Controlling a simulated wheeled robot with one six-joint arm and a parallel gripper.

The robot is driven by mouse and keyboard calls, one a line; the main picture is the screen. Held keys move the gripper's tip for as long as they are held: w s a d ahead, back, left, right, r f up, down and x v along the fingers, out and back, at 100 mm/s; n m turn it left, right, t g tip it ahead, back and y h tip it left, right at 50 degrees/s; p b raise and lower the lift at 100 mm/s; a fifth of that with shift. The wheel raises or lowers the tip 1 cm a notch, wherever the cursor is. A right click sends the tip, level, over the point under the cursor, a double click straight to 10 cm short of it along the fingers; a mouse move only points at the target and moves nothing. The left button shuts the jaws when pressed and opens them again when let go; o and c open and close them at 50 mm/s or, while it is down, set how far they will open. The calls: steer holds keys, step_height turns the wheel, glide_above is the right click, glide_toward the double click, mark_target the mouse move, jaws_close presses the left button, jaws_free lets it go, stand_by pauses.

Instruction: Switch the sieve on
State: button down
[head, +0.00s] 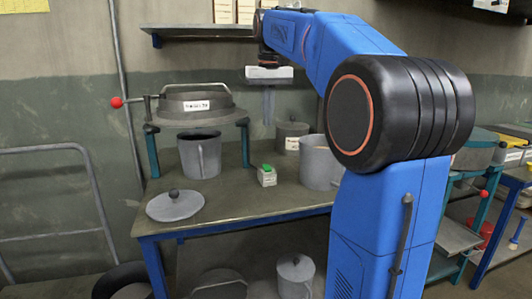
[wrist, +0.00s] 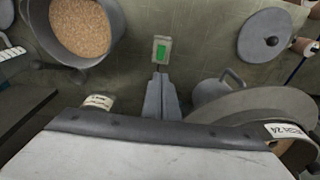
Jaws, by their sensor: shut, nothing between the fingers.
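The sieve (head: 195,105) is a round grey pan with a white label, on a teal-legged stand at the left of the table. It also shows at the lower right of the wrist view (wrist: 245,105). A small pale switch box (head: 267,178) with a green button (head: 267,167) stands on the table right of the sieve. In the wrist view the green button (wrist: 161,50) lies just beyond the fingertips. My gripper (head: 268,123) points down, shut and empty, above the box and apart from it. Its fingers also show in the wrist view (wrist: 158,78). Whether the button is pressed I cannot tell.
A grey pot (head: 200,155) stands under the sieve. A flat lid (head: 174,204) lies at the table's front left. A pot (head: 318,162) holding brown grains (wrist: 80,27) is right of the box, with a lidded pot (head: 291,134) behind. The table directly around the box is clear.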

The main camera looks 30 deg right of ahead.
mark_target(267, 167)
steer(key=shift+f, duration=0.1)
steer(key=f, duration=0.4)
steer(key=w+f, duration=0.1)
steer(key=f, duration=0.8)
steer(key=shift+w+d+f, duration=0.25)
steer(key=shift+w+f, duration=0.1)
steer(key=shift+f, duration=0.25)
steer(key=shift+s+a+r, duration=0.2)
steer(key=shift+s, duration=0.5)
step_height(267, 167, up, 14)
steer(key=s, duration=0.1)
steer(key=shift+s+a, duration=0.25)
steer(key=shift+s, duration=0.05)
